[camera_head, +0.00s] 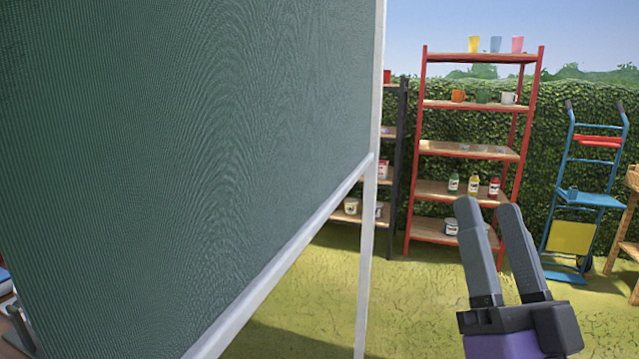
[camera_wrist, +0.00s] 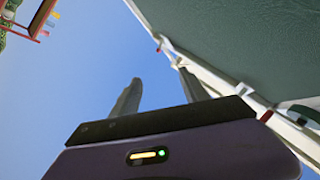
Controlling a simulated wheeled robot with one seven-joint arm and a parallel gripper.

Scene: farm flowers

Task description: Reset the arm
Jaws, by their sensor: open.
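My gripper (camera_head: 484,207) is raised at the lower right of the head view, its two grey fingers pointing up. The fingers are apart and nothing shows between them. In the wrist view my gripper (camera_wrist: 158,88) points at open sky, and its fingers are empty there too. A large dark green panel with a white frame (camera_head: 190,130) fills the left of the head view. In the wrist view the green panel (camera_wrist: 240,40) is at the upper right, with its white frame close to the right finger; I cannot tell the gap.
A red shelf rack (camera_head: 470,150) with cups and bottles stands behind the gripper by a hedge. A dark rack (camera_head: 400,150) is partly hidden by the panel. A blue hand truck (camera_head: 590,195) and a wooden stand (camera_head: 625,225) are at right. Grass (camera_head: 420,300) between is clear.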

